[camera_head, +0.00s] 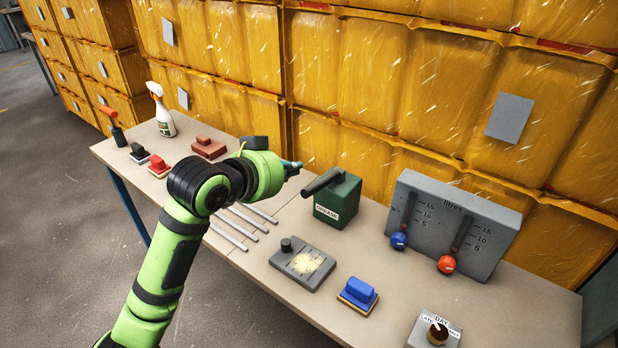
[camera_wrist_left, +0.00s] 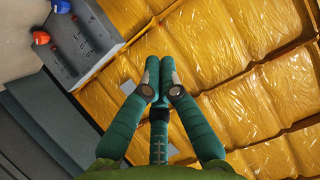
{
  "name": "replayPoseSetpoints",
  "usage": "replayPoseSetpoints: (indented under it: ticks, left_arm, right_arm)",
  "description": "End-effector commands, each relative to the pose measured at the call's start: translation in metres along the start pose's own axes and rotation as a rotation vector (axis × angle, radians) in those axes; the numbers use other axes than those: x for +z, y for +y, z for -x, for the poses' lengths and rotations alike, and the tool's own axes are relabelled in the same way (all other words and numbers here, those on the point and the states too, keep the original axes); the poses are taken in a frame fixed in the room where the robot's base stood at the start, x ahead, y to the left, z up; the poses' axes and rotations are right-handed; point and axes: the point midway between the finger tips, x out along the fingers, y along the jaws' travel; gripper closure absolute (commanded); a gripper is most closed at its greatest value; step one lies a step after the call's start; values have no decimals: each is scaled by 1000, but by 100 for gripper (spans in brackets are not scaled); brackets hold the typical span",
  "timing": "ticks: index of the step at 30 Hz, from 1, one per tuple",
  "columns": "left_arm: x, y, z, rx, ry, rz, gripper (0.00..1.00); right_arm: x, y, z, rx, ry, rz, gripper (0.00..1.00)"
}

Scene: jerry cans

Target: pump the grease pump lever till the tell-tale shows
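The grease pump is a dark green box labelled GREASE (camera_head: 338,203), standing on the bench in the head view. Its dark lever (camera_head: 321,181) slants from the top of the box, its free end down to the left. My left gripper (camera_head: 297,166) is beside and just above the lever's free end; I cannot tell whether they touch. In the wrist view the left gripper (camera_wrist_left: 158,68) has its fingertips together with nothing visible between them. The pump is not seen in that view. I cannot make out a tell-tale on the pump. My right gripper is out of view.
A grey plate with a black knob and yellowish patch (camera_head: 303,264) lies in front of the pump. A blue block (camera_head: 358,292) lies nearby. A grey litres board (camera_head: 460,222) stands right. Metal rods (camera_head: 242,222) lie left. Yellow wrapped crates (camera_head: 370,85) rise behind the bench.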

Motion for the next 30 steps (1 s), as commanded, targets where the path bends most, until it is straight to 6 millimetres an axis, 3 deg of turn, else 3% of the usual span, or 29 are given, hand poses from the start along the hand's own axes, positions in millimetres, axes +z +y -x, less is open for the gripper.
replayPoseSetpoints:
  ticks: [16,21,30]
  left_arm:
    - [-2,1,-94,1,-2,1,100]
    - [25,0,-99,0,-3,2,100]
    - [40,0,-103,-1,0,1,100]
  right_arm:
    - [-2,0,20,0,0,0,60]
    - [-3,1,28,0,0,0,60]
    - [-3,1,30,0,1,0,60]
